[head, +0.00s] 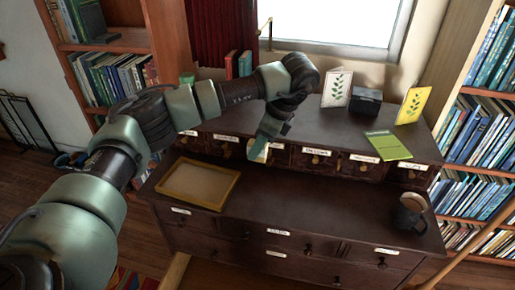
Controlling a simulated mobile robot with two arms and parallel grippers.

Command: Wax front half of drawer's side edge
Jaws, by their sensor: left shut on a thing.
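My left arm reaches in from the left, and its gripper (264,143) points down in front of the row of small labelled drawers. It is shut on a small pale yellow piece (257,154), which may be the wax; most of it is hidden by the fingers. A shallow wooden tray or drawer (233,190) with a yellowish rim and pale inside lies on the dark cabinet's lower top, left of and below the gripper, apart from it. I cannot tell whether this is the task's drawer. The larger drawers below look shut. My right gripper is out of view.
The dark cabinet (315,212) has clear room on its lower top between the tray and a dark mug (409,216) at right. Its upper top holds two leaf cards, a black box (366,100) and a green booklet (388,145). Bookshelves stand at both sides.

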